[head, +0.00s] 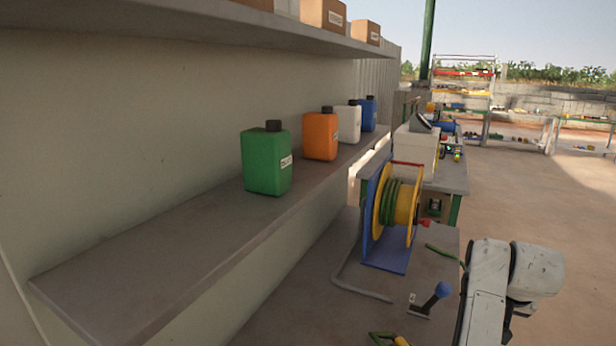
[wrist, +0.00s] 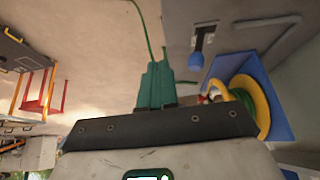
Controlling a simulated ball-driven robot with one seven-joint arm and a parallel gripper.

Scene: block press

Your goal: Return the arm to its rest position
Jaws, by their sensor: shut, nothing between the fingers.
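My arm, white and worn, rises at the lower right of the head view; my gripper is out of sight there. In the wrist view my gripper (wrist: 155,84) shows as two green fingers on a dark bar, side by side and shut, with nothing held. A grey bench (head: 310,300) lies to the left of my arm. On it a lever with a blue knob (head: 442,290) stands close to my arm; the knob also shows in the wrist view (wrist: 196,62), right of the fingers.
A yellow cable reel on a blue stand (head: 385,262) is on the bench; it also shows in the wrist view (wrist: 265,95). A shelf (head: 130,270) holds green (head: 267,162), orange (head: 320,137), white and blue canisters. Open floor (head: 530,200) lies to the right.

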